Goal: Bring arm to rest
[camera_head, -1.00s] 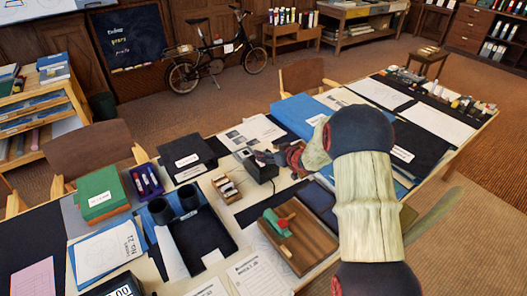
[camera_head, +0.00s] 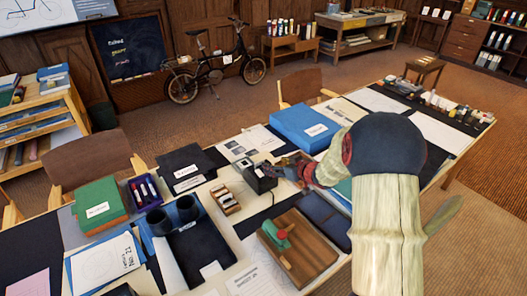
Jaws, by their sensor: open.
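My arm (camera_head: 386,225) reaches in from the lower right, pale with dark joint covers. Its bent dark joint is high over the right half of the long table (camera_head: 236,239). The forearm points left and down from it, to my gripper (camera_head: 279,171). The gripper is dark with reddish parts and small in this view. It is open, over the middle of the table, beside a black box-shaped device (camera_head: 259,178). I cannot tell whether it touches the device. I see nothing held in it. The forearm hides part of the tabletop.
A wooden tray (camera_head: 313,259) with a green and red tool lies in front of the gripper. A blue box (camera_head: 300,124) is behind it. A small wooden organiser (camera_head: 225,199) stands left. Chairs (camera_head: 306,86) line the far side. Open carpet lies beyond.

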